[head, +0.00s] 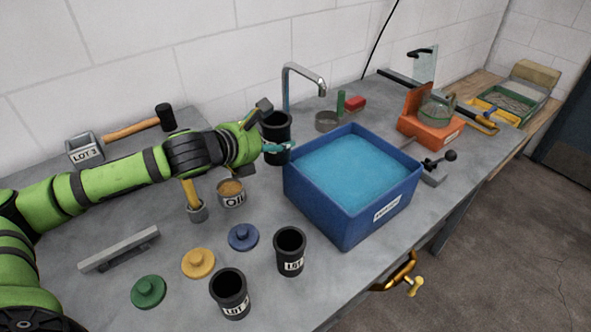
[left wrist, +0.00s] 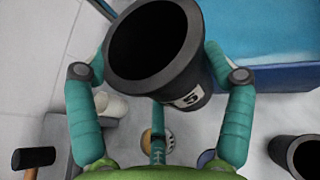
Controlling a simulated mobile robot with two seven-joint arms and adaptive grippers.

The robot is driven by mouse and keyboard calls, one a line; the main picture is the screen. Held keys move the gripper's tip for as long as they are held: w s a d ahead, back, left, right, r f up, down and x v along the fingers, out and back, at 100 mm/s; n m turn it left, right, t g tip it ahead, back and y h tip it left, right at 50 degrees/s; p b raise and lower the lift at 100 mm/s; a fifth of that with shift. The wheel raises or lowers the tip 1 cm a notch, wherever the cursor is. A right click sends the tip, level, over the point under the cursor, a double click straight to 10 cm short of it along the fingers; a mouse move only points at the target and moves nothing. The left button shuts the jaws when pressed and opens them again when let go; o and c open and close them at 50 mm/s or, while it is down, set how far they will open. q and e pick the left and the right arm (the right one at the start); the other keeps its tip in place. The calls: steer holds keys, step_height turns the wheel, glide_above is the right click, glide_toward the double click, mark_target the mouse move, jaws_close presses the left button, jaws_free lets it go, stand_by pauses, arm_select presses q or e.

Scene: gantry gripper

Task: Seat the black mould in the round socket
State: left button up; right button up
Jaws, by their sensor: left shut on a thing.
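A black mould (head: 276,125), an open-topped cup with a white label, is held above the bench behind the blue tub's left corner. In the left wrist view the mould (left wrist: 155,45) shows its dark open mouth, a little tilted, and part of its label. My left gripper (head: 270,135) is shut on its sides; the teal fingers (left wrist: 158,78) show on either side of it. A round grey ring-like holder (head: 327,122), perhaps the socket, stands on the bench right of the mould, behind the tub. My right gripper is out of view.
A blue tub (head: 345,228) of blue liquid stands close right of the mould. A tap (head: 303,80) rises behind. An orange fixture (head: 430,128) is further right.

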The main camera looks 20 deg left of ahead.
arm_select(q)
steer(key=f, duration=1.1)
steer(key=shift+s+f, duration=0.35)
steer(key=shift+s, duration=0.05)
step_height(320, 180, down, 2)
steer(key=shift+f, duration=0.15)
step_height(320, 180, down, 3)
steer(key=shift+f, duration=0.25)
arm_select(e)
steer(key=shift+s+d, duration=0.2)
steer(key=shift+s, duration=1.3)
arm_select(q)
steer(key=o, duration=0.8)
steer(key=shift+f, duration=0.1)
steer(key=shift+c, duration=0.2)
steer(key=o, duration=0.3)
